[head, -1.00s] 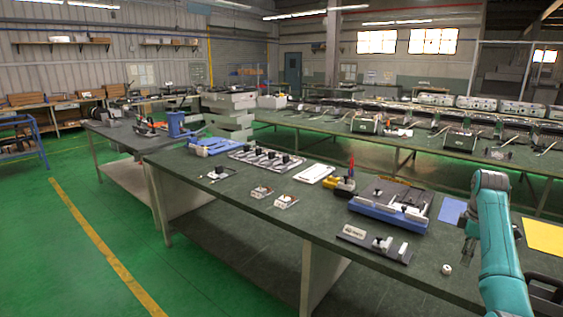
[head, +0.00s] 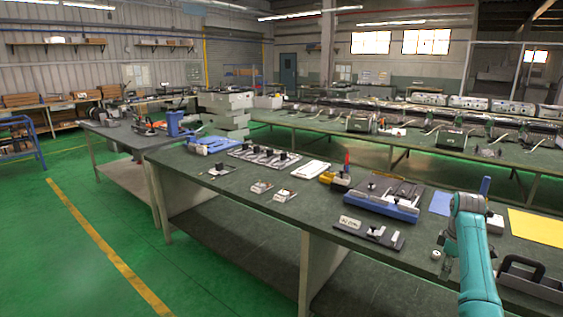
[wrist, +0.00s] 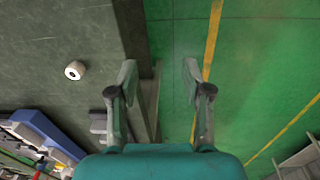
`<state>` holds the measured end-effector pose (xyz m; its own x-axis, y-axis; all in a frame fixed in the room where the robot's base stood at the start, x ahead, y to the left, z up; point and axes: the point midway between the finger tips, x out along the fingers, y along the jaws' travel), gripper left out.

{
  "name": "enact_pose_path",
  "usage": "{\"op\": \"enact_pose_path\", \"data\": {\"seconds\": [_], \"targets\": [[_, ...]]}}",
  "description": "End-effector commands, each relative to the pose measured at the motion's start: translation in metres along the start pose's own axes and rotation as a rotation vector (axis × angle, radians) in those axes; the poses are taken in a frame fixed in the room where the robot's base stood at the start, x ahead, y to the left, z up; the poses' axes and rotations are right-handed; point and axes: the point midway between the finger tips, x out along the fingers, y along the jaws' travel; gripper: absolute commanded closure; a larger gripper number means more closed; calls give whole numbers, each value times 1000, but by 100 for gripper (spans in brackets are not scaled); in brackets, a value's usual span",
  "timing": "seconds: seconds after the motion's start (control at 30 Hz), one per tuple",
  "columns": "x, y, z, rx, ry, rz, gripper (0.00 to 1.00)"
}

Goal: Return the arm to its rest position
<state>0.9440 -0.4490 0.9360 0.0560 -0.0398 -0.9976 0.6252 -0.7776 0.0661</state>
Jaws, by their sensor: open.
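My teal arm (head: 474,250) rises at the right of the head view, bent at its top, beside the near bench (head: 270,222). My gripper (wrist: 158,75) is open in the wrist view, with nothing between its two fingers. Below it are the bench edge and the green floor. In the head view the gripper is small and partly hidden by the arm. A small white round part (head: 436,255) lies on the bench close to the gripper; it also shows left of the fingers in the wrist view (wrist: 75,70), apart from them.
A blue fixture (head: 400,212) and a dark plate with a white label (head: 368,232) stand on the bench left of the arm. A yellow sheet (head: 538,230) and a black-handled item (head: 530,278) are to its right. Green floor (head: 95,215) is open at left.

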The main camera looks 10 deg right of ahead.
Motion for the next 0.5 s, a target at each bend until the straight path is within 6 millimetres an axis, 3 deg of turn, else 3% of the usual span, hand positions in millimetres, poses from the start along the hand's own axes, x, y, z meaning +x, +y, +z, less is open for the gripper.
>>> {"op": "enact_pose_path", "data": {"seconds": [0.27,0.5], "targets": [[77,-31,-23,40,26,65,51],[165,-85,-47,98,80,160,51]]}}
